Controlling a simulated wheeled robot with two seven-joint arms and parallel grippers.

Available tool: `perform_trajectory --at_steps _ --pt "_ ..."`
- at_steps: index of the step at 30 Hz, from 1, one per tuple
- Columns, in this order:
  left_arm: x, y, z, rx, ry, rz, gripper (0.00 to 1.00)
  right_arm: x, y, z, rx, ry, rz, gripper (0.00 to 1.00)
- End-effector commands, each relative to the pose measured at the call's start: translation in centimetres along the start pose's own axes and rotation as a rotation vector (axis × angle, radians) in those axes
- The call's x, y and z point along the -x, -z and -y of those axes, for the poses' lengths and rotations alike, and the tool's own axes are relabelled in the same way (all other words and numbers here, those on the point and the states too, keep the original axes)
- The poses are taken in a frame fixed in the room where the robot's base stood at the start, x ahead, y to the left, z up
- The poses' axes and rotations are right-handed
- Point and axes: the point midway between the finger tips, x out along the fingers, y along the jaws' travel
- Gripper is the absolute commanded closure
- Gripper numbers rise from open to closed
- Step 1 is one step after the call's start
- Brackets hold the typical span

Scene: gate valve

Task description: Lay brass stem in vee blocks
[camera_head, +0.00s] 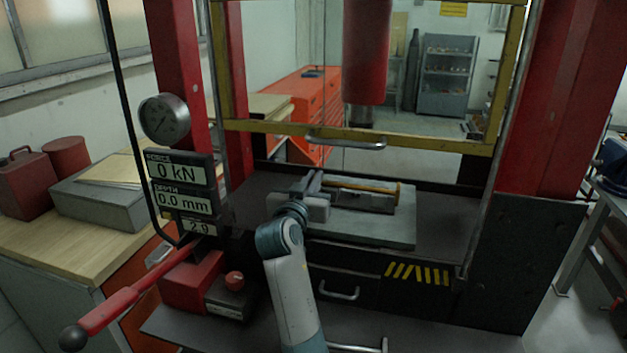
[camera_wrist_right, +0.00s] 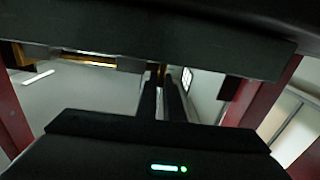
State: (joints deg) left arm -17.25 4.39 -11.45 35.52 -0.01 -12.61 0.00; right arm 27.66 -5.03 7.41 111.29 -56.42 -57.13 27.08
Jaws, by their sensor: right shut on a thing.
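The brass stem (camera_head: 369,186) is a slim golden rod lying roughly level above the grey plate of the press; its right end has a wider head. In the right wrist view, part of the brass stem (camera_wrist_right: 90,60) shows at upper left. My right gripper (camera_head: 315,180) is shut at the stem's left end, and the wrist view shows its narrow fingers (camera_wrist_right: 160,95) close together with brass at their tips. Dark grey block shapes (camera_head: 376,202) beside the stem look like the vee blocks. I cannot tell whether the stem rests in their grooves. My left gripper is out of view.
The grey plate (camera_head: 385,230) lies on the dark press bed, with free room at its right. The red ram (camera_head: 366,50) hangs above. Red columns stand on both sides; a red lever (camera_head: 125,300) is at left.

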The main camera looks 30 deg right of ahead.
Motion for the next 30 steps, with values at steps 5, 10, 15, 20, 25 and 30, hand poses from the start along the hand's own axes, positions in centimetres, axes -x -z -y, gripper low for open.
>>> perform_trajectory --at_steps 5,10,15,20,25,30 --pt "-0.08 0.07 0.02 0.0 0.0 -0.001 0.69 0.01 0.1 0.0 0.0 0.0 -0.003 1.0" --pt "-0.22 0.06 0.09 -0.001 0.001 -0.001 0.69 0.01 -0.02 0.0 0.001 0.0 -0.003 1.0" --pt "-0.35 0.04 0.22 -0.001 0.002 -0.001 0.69 0.01 -0.14 0.0 0.001 0.0 -0.003 1.0" --pt "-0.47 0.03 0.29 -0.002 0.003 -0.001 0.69 0.01 -0.26 -0.01 0.001 0.0 -0.002 1.0" --pt "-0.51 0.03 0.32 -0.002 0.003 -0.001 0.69 0.0 -0.33 -0.01 0.001 -0.001 -0.001 1.0" --pt "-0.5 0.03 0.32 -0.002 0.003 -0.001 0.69 0.0 -0.34 -0.01 0.001 -0.001 -0.001 1.0"
